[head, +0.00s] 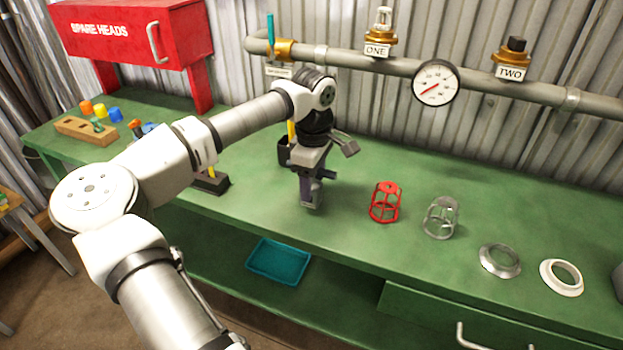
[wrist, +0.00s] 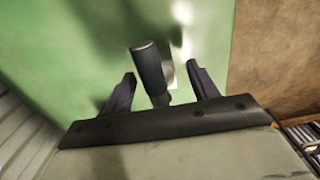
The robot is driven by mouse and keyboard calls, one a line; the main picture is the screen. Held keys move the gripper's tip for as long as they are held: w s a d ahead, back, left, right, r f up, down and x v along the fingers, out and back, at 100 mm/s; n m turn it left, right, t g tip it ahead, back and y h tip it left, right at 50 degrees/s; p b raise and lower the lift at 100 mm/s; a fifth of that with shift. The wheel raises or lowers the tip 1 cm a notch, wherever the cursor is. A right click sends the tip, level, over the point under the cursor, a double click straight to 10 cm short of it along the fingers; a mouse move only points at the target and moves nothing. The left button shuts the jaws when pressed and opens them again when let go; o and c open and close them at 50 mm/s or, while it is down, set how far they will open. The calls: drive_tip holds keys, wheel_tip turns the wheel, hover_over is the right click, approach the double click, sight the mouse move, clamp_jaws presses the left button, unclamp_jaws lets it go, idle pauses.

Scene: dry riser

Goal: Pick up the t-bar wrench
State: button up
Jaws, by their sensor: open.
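My gripper (head: 312,195) points down over the green bench, with its fingers open. In the wrist view, a dark grey cylinder with a rounded end, apparently a handle of the t-bar wrench (wrist: 149,68), shows between the two open fingers of my gripper (wrist: 161,74). Neither finger visibly touches it. A paler piece shows just behind the cylinder. The rest of the wrench is hidden, and in the head view I cannot tell it apart from my gripper.
A red cage (head: 385,203) and a grey cage (head: 441,217) stand right of my gripper, with two rings (head: 500,261) farther right. A black holder (head: 284,150) stands close behind my gripper. A pipe with a gauge (head: 435,84) runs along the back wall. A teal tray (head: 279,262) sits below.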

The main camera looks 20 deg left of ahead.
drive_tip(key=shift+r, duration=0.1)
clamp_jaws()
idle(0.3)
